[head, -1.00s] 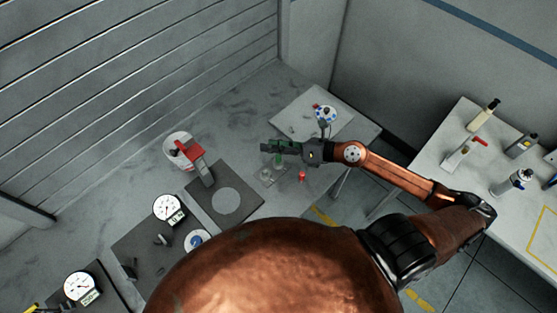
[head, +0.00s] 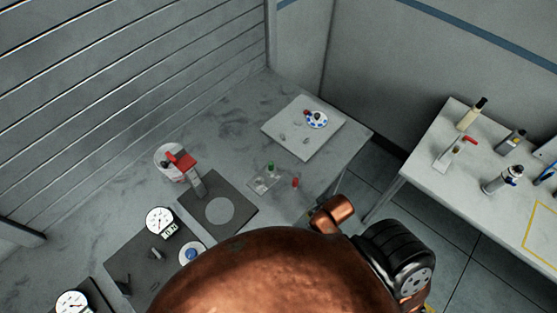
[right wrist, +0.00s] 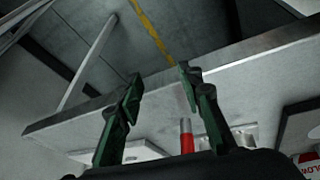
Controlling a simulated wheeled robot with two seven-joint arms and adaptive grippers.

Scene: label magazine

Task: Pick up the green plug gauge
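The green plug gauge (head: 270,167) is small and stands on a small pale, clear-looking holder (head: 262,184) on the table in the head view. A red plug gauge (head: 295,183) is to its right, near the table edge. My right gripper (right wrist: 162,85) shows in the right wrist view with its two dark green fingers apart and nothing between the tips. A red piece with a grey tip (right wrist: 186,143) shows between the fingers, lower in that view. I do not make out the green gauge there. My left gripper is not in view.
A dark plate with a grey disc (head: 220,210) lies left of the holder. A light plate (head: 288,140) with a blue-and-white round part stands behind it. Dial gauges (head: 160,220) are at the left. A second table (head: 440,185) with bottles is at the right.

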